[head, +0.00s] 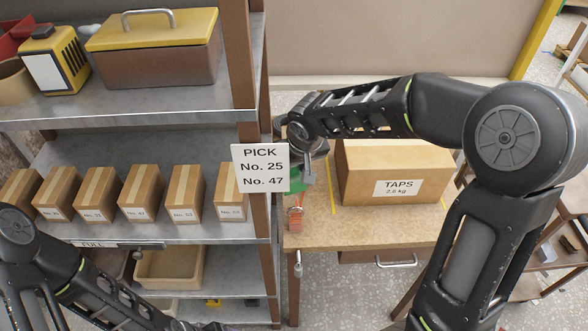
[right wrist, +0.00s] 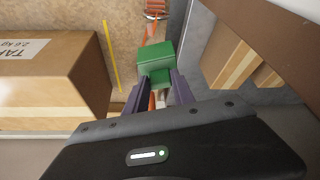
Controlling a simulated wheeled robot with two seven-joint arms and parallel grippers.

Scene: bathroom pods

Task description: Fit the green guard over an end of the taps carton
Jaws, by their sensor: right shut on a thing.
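The taps carton (head: 392,165) is a brown box with a white label, standing on the wooden bench right of my right gripper. It also shows at the left of the right wrist view (right wrist: 50,75). The green guard (right wrist: 155,62) is a small block-like piece between the fingers of my right gripper (right wrist: 156,88), which is shut on it. In the head view the guard (head: 296,181) is mostly hidden behind the gripper and the pick sign. It is apart from the carton, to its left. My left arm enters at lower left; its gripper is out of sight.
The bench (head: 350,225) has yellow lines beside the carton. An orange item (head: 296,216) lies at its left edge. A shelf post with a PICK sign (head: 261,168) stands close left of my right gripper. Several small cartons (head: 142,192) line the shelf.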

